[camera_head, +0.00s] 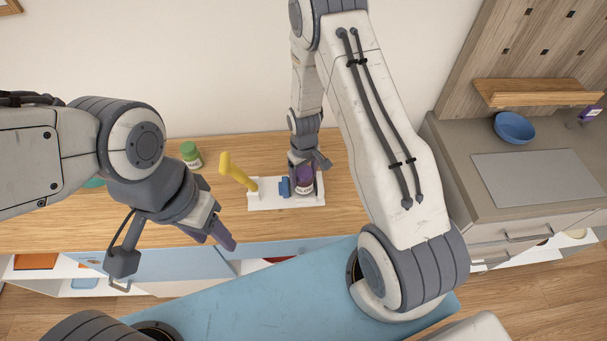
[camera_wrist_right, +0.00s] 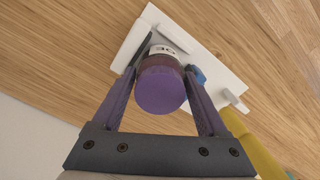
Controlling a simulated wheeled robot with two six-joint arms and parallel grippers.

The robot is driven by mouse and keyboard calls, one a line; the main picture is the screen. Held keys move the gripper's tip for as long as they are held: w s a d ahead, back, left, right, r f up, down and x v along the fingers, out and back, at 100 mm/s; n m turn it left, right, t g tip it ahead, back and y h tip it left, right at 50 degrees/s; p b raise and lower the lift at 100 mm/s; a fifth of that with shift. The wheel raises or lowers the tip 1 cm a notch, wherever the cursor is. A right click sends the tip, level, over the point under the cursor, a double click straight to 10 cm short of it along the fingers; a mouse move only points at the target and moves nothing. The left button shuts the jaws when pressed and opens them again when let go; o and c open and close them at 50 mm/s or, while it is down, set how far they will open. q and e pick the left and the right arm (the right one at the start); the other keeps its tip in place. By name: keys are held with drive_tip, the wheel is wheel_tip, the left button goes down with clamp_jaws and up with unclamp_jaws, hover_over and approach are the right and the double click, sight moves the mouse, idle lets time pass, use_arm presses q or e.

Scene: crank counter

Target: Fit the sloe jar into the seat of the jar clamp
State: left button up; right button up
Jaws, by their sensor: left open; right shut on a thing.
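The sloe jar (camera_head: 304,181), dark with a purple lid and a white label, is upright at the right end of the jar clamp (camera_head: 262,206). The clamp is a white plate with a blue block (camera_head: 284,187) and a yellow handle (camera_head: 237,172). My right gripper (camera_head: 308,164) is shut on the jar from above and behind. In the right wrist view the jar's purple lid (camera_wrist_right: 160,90) sits between the two fingers, over the white plate (camera_wrist_right: 187,22). I cannot tell whether the jar's base touches the seat. My left gripper (camera_head: 222,236) is open and empty, in front of the counter's edge.
A green-lidded jar (camera_head: 191,154) stands on the wooden counter left of the clamp. A teal item (camera_head: 94,183) is partly hidden behind my left arm. A blue bowl (camera_head: 514,127) is on the grey side counter. The wood right of the clamp is clear.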

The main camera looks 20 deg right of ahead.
drive_tip(key=shift+f, duration=0.4)
drive_tip(key=o, duration=1.2)
drive_tip(key=shift+c, duration=0.2)
drive_tip(key=shift+r, duration=0.15)
wheel_tip(320, 180, up, 10)
drive_tip(key=b, duration=0.2)
drive_tip(key=shift+f+b, duration=0.2)
drive_tip(key=shift+b, duration=0.15)
drive_tip(key=shift+a+r, duration=0.15)
drive_tip(key=shift+r, duration=0.3)
drive_tip(key=s+a+r+n+b, duration=0.1)
drive_tip(key=s+a+r+n, duration=0.1)
drive_tip(key=s+a+r, duration=0.7)
drive_tip(key=s+a+r+n, duration=0.1)
drive_tip(key=s+a+r, duration=0.1)
drive_tip(key=s, duration=0.5)
drive_tip(key=s+a+r+n+y+b, duration=0.1)
drive_tip(key=s+a+r, duration=0.1)
drive_tip(key=s, duration=0.5)
drive_tip(key=shift+s+a+r, duration=0.3)
drive_tip(key=shift+s+a, duration=0.05)
drive_tip(key=shift+a, duration=0.1)
